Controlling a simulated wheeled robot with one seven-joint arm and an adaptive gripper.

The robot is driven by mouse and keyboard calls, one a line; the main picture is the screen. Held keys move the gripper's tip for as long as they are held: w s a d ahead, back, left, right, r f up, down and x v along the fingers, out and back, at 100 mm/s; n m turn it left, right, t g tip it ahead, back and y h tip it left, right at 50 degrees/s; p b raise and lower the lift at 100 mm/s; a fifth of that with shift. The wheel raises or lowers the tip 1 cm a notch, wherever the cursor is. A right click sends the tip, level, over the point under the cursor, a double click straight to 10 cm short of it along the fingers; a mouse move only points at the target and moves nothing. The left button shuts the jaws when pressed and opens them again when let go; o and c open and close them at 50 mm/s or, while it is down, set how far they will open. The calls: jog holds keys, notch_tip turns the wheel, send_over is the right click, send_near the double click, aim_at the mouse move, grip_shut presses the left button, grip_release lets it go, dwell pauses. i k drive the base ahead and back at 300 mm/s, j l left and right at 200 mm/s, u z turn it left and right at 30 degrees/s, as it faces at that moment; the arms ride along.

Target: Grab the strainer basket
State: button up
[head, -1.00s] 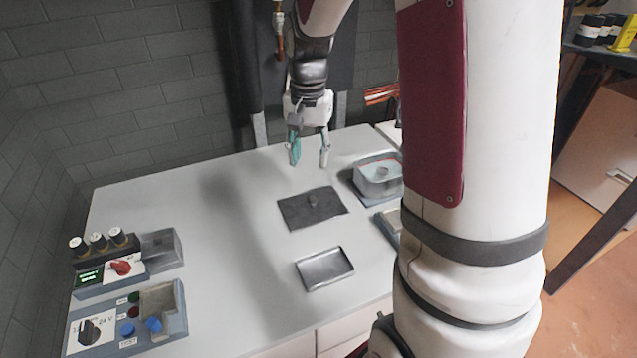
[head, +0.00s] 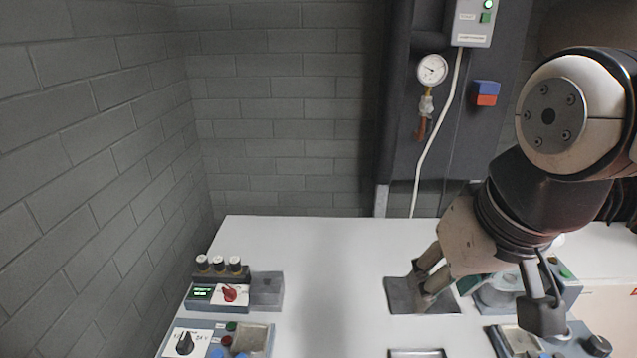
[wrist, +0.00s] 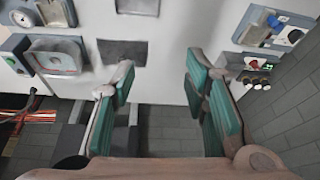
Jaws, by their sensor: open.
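My gripper (head: 422,284) is open, with teal pads on its two fingers in the wrist view (wrist: 158,66). Its fingertips show over the dark mat (head: 400,297) on the white bench in the head view; height above it is hard to judge. In the wrist view the mat (wrist: 122,48) lies beyond and left of the finger gap, by the left fingertip. I see nothing between the fingers. I cannot clearly make out the strainer basket now; a small grey piece on the mat in the earlier head view is hidden by the fingers or too small.
A metal tray (head: 418,353) lies in front of the mat. A blue-grey unit with a box (wrist: 57,57) stands to its right in the head view. Control boxes (head: 228,292) stand at the bench's left. A gauge (head: 432,70) hangs behind. The bench between is clear.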

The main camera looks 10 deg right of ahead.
aim_at(508, 277)
jog(key=k+z, duration=0.15)
jog(key=k, duration=0.35)
jog(key=z, duration=0.6)
jog(key=i, duration=0.5)
